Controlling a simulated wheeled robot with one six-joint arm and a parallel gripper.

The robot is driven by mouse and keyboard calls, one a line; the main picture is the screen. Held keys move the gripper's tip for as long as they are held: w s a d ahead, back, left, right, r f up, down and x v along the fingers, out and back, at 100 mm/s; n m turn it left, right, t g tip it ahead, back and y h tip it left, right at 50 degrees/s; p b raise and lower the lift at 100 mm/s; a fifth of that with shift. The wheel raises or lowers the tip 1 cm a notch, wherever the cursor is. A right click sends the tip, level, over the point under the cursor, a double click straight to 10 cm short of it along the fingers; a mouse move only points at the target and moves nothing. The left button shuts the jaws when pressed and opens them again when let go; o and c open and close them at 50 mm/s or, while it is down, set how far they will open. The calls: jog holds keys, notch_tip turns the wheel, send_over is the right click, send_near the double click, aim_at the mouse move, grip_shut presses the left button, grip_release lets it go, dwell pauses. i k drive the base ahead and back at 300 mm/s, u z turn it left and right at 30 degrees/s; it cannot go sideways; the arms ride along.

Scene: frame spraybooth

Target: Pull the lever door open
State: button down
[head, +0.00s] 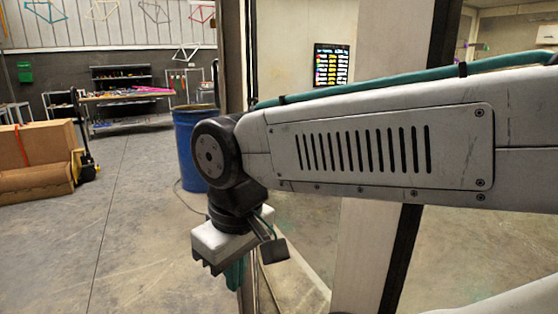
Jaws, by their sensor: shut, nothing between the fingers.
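My gripper (234,272) hangs down from my wrist at lower centre, beside a tall upright frame edge (232,60). A grey block with a dark notched underside and a teal piece below it show at its end. The fingers are shut with nothing seen held, and their tips are partly hidden. The door is hard to make out. The tall edge left of my arm and the broad pale upright (383,50) behind my arm frame an opening or clear panel. I cannot tell which part is the door leaf, and I do not see the lever.
A blue barrel (192,135) stands behind my wrist. A brown cardboard-like load (35,160) and a pallet jack (84,160) are at left. A workbench (125,98) stands against the back wall. The grey floor at lower left is clear.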

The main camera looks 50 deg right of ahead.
aim_at(232, 16)
jog(key=k, duration=0.6)
jog(key=z, duration=0.85)
jog(key=i, duration=1.7)
